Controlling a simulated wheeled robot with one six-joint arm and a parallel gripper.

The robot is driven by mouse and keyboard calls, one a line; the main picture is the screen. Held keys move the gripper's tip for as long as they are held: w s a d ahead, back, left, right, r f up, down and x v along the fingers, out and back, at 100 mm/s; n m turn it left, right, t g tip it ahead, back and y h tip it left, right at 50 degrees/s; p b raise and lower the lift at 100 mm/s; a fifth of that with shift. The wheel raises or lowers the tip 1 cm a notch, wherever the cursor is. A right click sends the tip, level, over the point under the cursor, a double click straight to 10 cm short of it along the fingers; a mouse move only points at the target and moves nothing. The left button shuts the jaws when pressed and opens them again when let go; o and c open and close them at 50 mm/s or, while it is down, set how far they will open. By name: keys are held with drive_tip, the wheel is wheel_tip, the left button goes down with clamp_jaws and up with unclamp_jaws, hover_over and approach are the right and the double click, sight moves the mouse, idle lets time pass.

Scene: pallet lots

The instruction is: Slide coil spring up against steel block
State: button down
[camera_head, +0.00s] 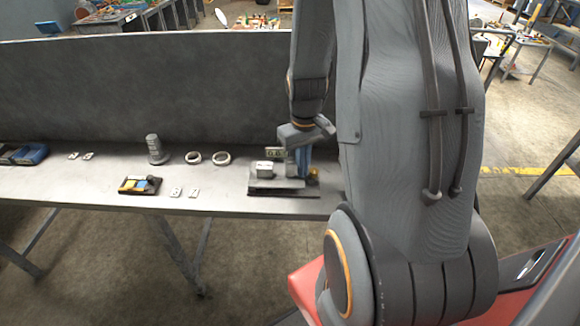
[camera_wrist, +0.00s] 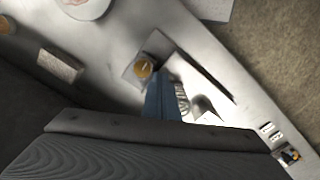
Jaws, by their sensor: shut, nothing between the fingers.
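My gripper (camera_head: 304,174) is low over a dark flat base plate (camera_head: 284,191) on the bench, its blue fingers pointing down, shut and empty. A pale steel block (camera_head: 264,168) stands on the plate to the left of the fingers. The block appears bright and partly hidden in the wrist view (camera_wrist: 207,113). A ribbed coil spring (camera_wrist: 182,98) shows just beside my gripper (camera_wrist: 161,82), between the fingers and the block. The fingers look close to the spring, but contact and any small gap to the block cannot be told.
A round amber knob (camera_wrist: 143,67) is on the fingers' other side. A stepped grey cylinder (camera_head: 157,150), two rings (camera_head: 193,157) and a small coloured tray (camera_head: 140,185) lie left along the bench. A dark back panel (camera_head: 120,95) runs behind.

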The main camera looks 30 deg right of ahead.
sight(291, 159)
drive_tip(key=shift+w+a, duration=0.5)
drive_tip(key=shift+a, duration=0.2)
drive_tip(key=shift+w+a, duration=0.45)
drive_tip(key=shift+a, duration=0.2)
idle(1.8)
drive_tip(key=shift+s+d+p, duration=0.35)
drive_tip(key=shift+d+p, duration=0.1)
drive_tip(key=shift+d, duration=0.05)
idle(0.5)
wheel_tip(291, 159, up, 8)
drive_tip(key=p, duration=0.6)
drive_tip(key=shift+p, duration=0.3)
idle(0.4)
drive_tip(key=s+a+r+b, duration=0.2)
drive_tip(key=s+a+b, duration=0.1)
drive_tip(key=a, duration=0.4)
drive_tip(key=s+a+r+t+b, duration=0.1)
drive_tip(key=s+a+r+b, duration=0.1)
drive_tip(key=a, duration=0.5)
drive_tip(key=shift+s+a+r+n+b, duration=0.2)
drive_tip(key=shift+s+n+b, duration=0.2)
drive_tip(key=shift+s+b, duration=0.5)
